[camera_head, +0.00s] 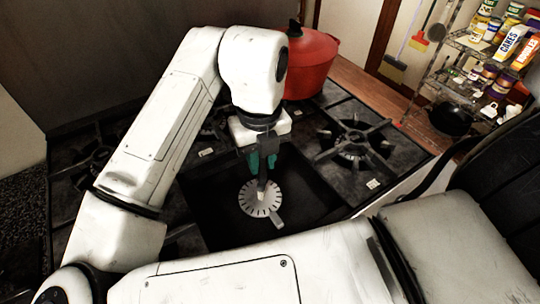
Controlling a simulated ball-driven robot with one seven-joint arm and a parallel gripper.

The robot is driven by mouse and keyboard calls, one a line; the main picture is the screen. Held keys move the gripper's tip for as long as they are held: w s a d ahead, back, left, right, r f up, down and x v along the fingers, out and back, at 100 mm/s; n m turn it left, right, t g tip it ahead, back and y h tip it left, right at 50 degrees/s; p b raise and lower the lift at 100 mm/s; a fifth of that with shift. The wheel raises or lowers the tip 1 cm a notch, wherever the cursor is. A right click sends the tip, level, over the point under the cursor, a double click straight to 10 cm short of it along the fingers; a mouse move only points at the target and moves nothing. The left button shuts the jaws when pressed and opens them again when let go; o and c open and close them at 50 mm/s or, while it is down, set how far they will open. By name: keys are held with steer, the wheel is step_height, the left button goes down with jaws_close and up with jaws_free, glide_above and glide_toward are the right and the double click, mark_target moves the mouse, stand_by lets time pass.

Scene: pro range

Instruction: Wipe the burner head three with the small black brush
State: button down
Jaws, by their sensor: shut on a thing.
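My gripper (262,162), with teal fingers, points down over the middle of the stove. It is shut on a thin dark tool, seemingly the small black brush (262,182); its lower end has a pale tip. The tip appears over or against the middle of a round grey slotted burner head (248,203). I cannot tell whether they touch. A short grey tab sticks out at the burner head's lower right. No number shows on the burner head. The fingers hide most of the brush.
The burner head lies in a dark square recess (310,200) without a grate. A black grate (350,145) stands to the right, another (92,160) to the left. A red pot (312,65) stands at the back. A shelf with cans (485,70) is at far right.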

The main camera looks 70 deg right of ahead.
steer(key=w+a, duration=0.1)
steer(key=w+a+b, duration=0.1)
steer(key=a, duration=0.1)
steer(key=shift+w+a+b, duration=0.2)
steer(key=shift+a+b, duration=0.1)
stand_by(0.5)
steer(key=s+d+p, duration=0.1)
steer(key=s+d, duration=0.2)
steer(key=d, duration=0.3)
steer(key=shift+d+p, duration=0.3)
steer(key=shift+d, duration=0.1)
stand_by(0.6)
steer(key=shift+r, duration=0.1)
steer(key=shift+r+p, duration=2.2)
steer(key=shift+r, duration=0.75)
